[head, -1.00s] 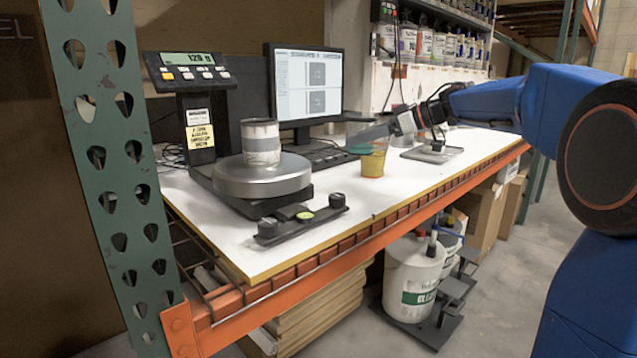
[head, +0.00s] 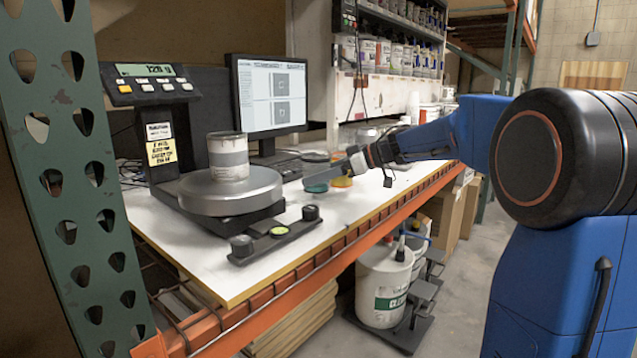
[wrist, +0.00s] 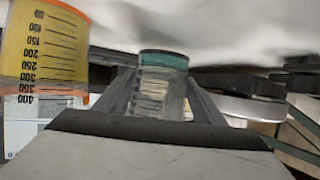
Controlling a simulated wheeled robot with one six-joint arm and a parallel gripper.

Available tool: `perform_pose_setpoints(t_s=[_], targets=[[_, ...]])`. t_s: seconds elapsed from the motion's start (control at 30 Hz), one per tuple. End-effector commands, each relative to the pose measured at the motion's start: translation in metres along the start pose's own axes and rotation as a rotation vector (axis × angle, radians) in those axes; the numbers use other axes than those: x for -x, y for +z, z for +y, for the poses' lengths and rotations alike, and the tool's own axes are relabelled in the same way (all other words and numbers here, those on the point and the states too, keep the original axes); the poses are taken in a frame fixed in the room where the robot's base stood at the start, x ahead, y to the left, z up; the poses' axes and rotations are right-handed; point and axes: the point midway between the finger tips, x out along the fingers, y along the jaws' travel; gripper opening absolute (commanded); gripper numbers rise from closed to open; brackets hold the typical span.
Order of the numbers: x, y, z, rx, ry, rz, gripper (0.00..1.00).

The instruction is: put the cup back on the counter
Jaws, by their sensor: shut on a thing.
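My gripper (head: 322,170) is shut on a clear cup with teal contents (head: 316,187), over the counter (head: 290,207) near its front edge. In the wrist view, which is upside down, the cup (wrist: 161,88) sits between both fingers of my gripper (wrist: 160,100), its teal end towards the counter. I cannot tell whether the cup's base touches the counter. A yellow graduated cup (head: 342,182) stands just right of it in the head view; it also shows large in the wrist view (wrist: 45,45).
Left of the held cup are a scale (head: 232,190) with a grey can (head: 228,157) on it and a black bar with knobs (head: 275,233). A monitor (head: 270,95) and keyboard stand behind. A white bucket (head: 383,285) is below the counter. Some bare counter lies in front.

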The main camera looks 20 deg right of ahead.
Motion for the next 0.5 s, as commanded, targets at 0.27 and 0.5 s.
perform_pose_setpoints(t_s=[0.27,0.5], targets=[[-0.007,0.018,0.0,0.0,-0.001,0.0,0.36],[-0.008,0.019,0.0,-0.001,-0.001,-0.001,0.36]])
